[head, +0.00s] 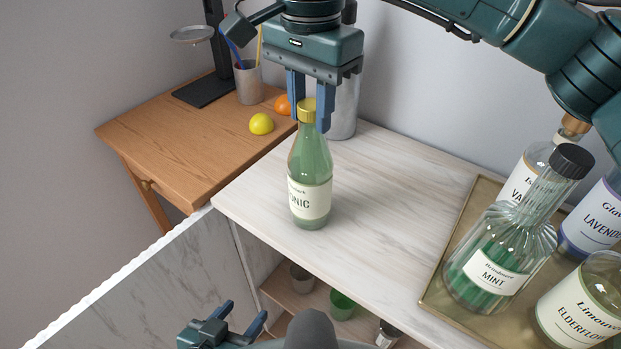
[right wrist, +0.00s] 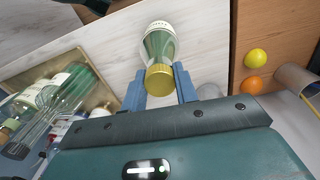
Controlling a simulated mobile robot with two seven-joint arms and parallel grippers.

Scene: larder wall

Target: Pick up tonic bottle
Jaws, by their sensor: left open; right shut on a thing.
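The tonic bottle (head: 310,165) is green with a gold cap and a cream label, and stands upright at the left part of the pale counter in the head view. My right gripper (head: 308,118) comes down from above and is shut on the bottle at its cap and neck. In the right wrist view the bottle (right wrist: 159,47) shows between the two blue fingers (right wrist: 160,88), cap towards me. I cannot tell whether its base touches the counter. My left gripper (head: 236,318) is open and empty, low at the bottom of the head view.
A brass tray (head: 435,290) on the right holds several bottles, including a mint bottle (head: 495,270). A wooden table (head: 165,140) on the left bears a lemon (head: 261,124) and an orange (head: 283,105). A shelf with cups (head: 341,304) is below the counter. A grey canister stands behind the bottle.

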